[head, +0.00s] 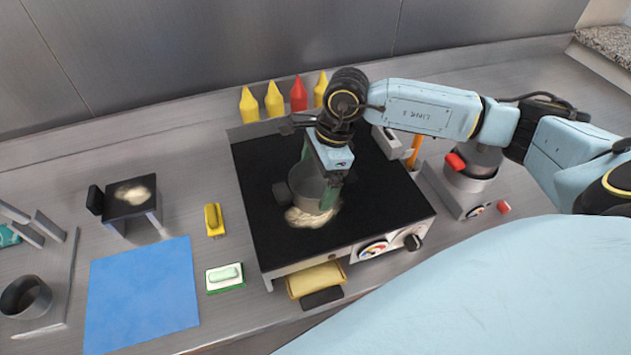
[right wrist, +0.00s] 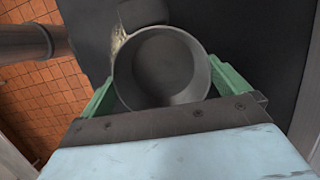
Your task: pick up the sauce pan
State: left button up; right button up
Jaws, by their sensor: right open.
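The sauce pan (head: 308,187) is a small grey pot standing on the black hot plate (head: 265,215), beside or on a pale food patch. My right gripper (head: 318,188) reaches down over it from above, one finger at the pan's far left side and one at its near right. In the right wrist view the pan (right wrist: 160,70) shows its open, empty inside. The green fingers of my right gripper (right wrist: 165,90) stand open on either side of its rim; I cannot tell whether they touch it. A dark block-like part juts out from the pan. My left gripper is not in view.
Sauce bottles (head: 274,99) stand behind the hot plate. A yellow tray (head: 316,279) sits at its front, near the knob (head: 413,242). A red-and-grey appliance (head: 471,178) stands to the right. A blue cloth (head: 142,295), sponge (head: 224,277) and yellow item (head: 214,220) lie left.

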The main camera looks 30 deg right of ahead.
jog(key=shift+x, duration=1.25)
jog(key=c, duration=0.9)
jog(key=shift+w+r, duration=0.1)
jog(key=shift+r, duration=0.05)
